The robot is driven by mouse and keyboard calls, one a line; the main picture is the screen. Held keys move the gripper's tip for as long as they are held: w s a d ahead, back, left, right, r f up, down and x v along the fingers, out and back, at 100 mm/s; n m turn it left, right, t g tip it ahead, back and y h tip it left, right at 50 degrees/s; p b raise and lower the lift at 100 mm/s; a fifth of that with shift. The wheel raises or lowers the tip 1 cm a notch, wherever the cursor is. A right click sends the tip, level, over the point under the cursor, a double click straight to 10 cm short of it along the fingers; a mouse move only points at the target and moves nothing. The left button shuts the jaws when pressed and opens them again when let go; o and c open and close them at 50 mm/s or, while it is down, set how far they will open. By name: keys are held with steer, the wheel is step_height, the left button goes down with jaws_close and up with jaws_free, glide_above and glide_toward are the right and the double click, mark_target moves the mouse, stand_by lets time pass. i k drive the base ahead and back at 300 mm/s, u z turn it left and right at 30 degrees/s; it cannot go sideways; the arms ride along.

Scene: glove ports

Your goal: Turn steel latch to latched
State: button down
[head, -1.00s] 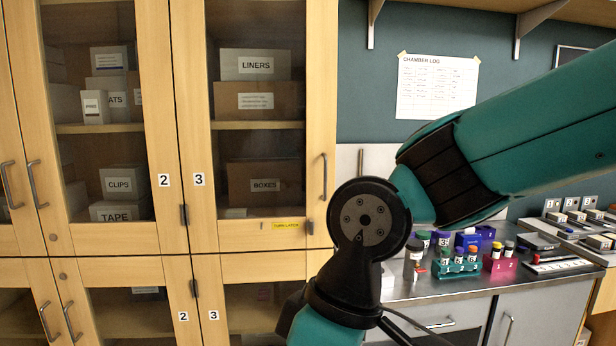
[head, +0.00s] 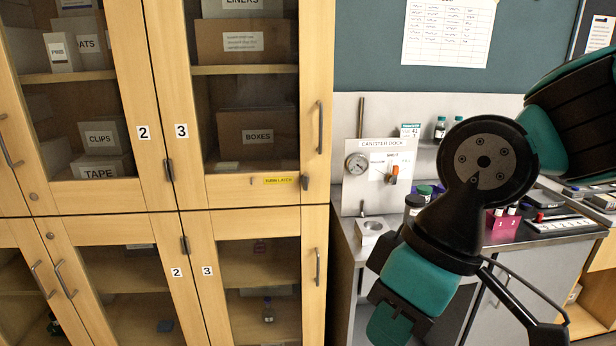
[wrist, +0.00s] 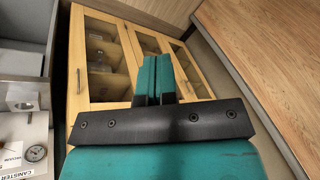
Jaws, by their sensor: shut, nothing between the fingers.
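The steel latch (head: 305,183) is a small dark piece at the lower right corner of the upper glass door marked 3. It looks roughly upright, but it is too small to tell its exact setting. A yellow label (head: 281,180) reading "TURN LATCH" is just left of it. My gripper (wrist: 157,58) shows in the wrist view with its two teal fingers together and nothing between them. It is apart from the latch, and I cannot make out the latch in the wrist view. In the head view my arm hangs right of the cabinet, over the counter side.
Door 3 has a vertical handle (head: 319,127) above the latch; the lower door has another handle (head: 317,266). Right of the cabinet are a canister dock panel (head: 385,172) with a gauge, a metal block (head: 371,231) and a magenta rack (head: 503,226). The space before the doors looks clear.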

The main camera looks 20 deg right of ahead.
mark_target(305, 179)
steer(key=k, duration=0.5)
steer(key=u, duration=1.2)
steer(key=i, duration=0.6)
steer(key=z, duration=0.9)
steer(key=i, duration=0.35)
steer(key=z, duration=0.05)
